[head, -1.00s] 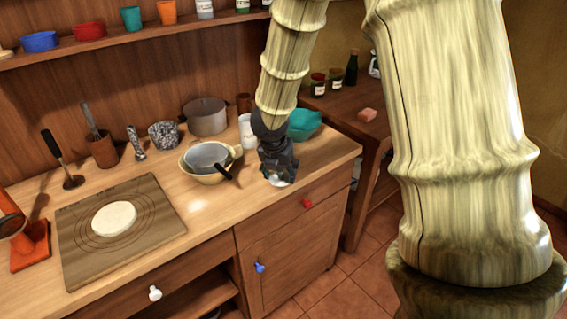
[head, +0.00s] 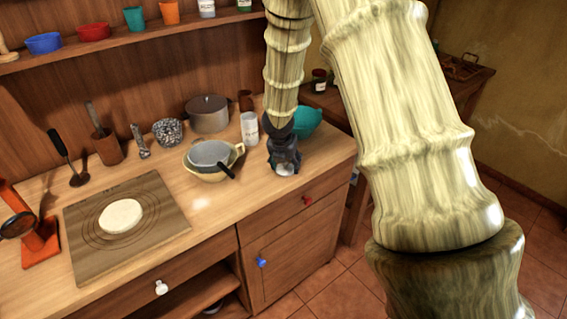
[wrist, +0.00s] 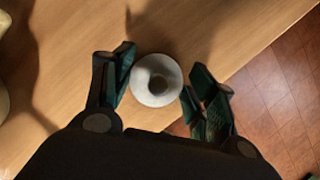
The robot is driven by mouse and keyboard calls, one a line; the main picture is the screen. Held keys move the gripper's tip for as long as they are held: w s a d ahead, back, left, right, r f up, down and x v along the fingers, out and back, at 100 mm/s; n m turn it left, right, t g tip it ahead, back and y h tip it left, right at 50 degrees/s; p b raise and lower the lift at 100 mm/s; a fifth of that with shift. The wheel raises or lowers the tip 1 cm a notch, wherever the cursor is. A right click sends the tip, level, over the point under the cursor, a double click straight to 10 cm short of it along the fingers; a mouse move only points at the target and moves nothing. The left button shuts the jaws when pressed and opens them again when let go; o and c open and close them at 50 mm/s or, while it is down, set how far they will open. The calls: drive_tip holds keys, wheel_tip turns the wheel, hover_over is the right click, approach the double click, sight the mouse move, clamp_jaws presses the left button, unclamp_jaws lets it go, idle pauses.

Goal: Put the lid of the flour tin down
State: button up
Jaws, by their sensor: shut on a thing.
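My gripper (wrist: 160,88) is shut on the white round lid (wrist: 157,80), which has a knob in its middle. The lid also shows below my gripper in the head view (head: 285,169), near the right end of the wooden counter (head: 215,212). Whether the lid touches the counter or hangs just above it, I cannot tell. The white labelled tin (head: 249,130), likely the flour tin, stands upright to the left of and behind my gripper.
A teal bowl (head: 307,121) is behind my gripper. A cream bowl (head: 209,174) with a grey pan (head: 209,152) in it stands to the left. A board with dough (head: 121,215) lies further left. The counter's front edge is close to the lid.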

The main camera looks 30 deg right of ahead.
drive_tip(key=shift+f, duration=0.2)
drive_tip(key=o, duration=0.8)
drive_tip(key=shift+o, duration=0.2)
drive_tip(key=shift+r, duration=0.1)
drive_tip(key=shift+r, duration=0.15)
drive_tip(key=v, duration=1.1)
drive_tip(key=shift+s+a+r+b, duration=0.15)
drive_tip(key=shift+s+r+b, duration=0.05)
drive_tip(key=shift+r+b, duration=0.15)
